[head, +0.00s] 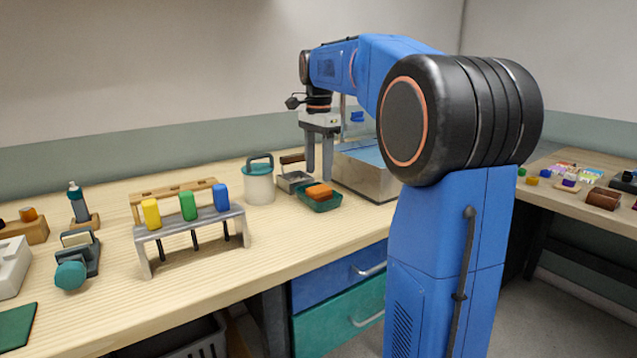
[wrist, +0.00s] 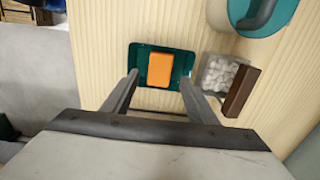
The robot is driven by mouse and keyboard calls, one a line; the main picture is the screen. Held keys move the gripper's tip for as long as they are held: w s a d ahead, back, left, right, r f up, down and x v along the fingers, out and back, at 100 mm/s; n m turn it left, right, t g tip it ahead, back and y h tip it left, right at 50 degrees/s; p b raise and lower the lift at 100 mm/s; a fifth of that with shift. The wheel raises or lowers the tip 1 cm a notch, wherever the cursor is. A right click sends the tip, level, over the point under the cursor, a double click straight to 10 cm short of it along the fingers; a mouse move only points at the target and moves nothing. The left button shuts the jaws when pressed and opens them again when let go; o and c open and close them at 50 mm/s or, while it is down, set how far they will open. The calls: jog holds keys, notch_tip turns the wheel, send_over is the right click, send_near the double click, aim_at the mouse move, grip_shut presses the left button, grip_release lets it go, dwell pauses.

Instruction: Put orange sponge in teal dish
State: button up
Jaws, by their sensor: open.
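The orange sponge (head: 319,192) lies in the teal dish (head: 322,205) on the wooden bench. My gripper (head: 319,177) is open and empty, above the dish, fingers pointing down. In the wrist view its two fingertips (wrist: 160,75) are spread on either side of the dish, apart from the sponge. The head view does not clearly show the height of the fingertips above the sponge.
A teal-lidded canister (head: 259,183) is to the left, and a grey metal box (head: 367,176) to the right. A rack with coloured handles (head: 190,222) stands farther left.

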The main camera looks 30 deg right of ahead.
aim_at(319, 188)
jog(key=shift+r, duration=2.75)
